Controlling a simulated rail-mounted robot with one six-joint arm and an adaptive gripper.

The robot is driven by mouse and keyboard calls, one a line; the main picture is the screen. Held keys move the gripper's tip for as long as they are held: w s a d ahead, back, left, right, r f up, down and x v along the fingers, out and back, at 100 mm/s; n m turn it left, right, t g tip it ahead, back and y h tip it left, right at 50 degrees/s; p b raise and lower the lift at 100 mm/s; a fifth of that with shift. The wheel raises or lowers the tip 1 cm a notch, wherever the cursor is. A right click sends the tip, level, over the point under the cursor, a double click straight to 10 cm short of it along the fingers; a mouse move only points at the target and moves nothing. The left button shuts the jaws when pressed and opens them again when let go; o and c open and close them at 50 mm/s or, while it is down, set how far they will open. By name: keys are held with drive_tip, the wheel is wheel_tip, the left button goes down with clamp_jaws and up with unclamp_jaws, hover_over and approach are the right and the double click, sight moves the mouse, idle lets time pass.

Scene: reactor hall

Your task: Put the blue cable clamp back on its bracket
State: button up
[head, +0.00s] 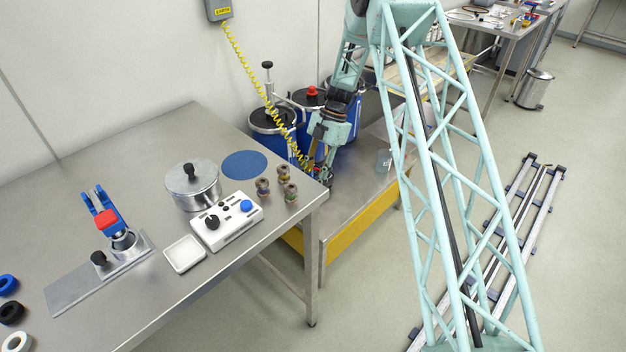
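My gripper (325,174) is low beside the right rear edge of the steel table, in front of the blue drums. It is small and dark here, and I cannot tell whether its fingers are open or hold something. A yellow coiled cable (262,92) hangs from a grey wall box (218,9) and runs down to near my gripper; its end is not clear. A blue two-pronged piece with a red block (104,218) stands tilted on a metal base plate (76,289) at the table's left. I cannot make out for certain which is the blue cable clamp or its bracket.
The steel table (135,150) carries a lidded pot (193,187), a white control box (227,222), a white tray (184,254), a blue disc (244,164) and several small spools (290,192). Blue drums (270,138) stand behind my gripper.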

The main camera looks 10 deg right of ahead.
drive_tip(key=shift+f, duration=0.4)
idle(0.5)
drive_tip(key=o, duration=0.9)
drive_tip(key=shift+r, duration=0.1)
drive_tip(key=v, duration=1.1)
drive_tip(key=shift+w+d+r, duration=0.1)
drive_tip(key=shift+w+r, duration=0.05)
drive_tip(key=shift+r, duration=0.25)
idle(0.4)
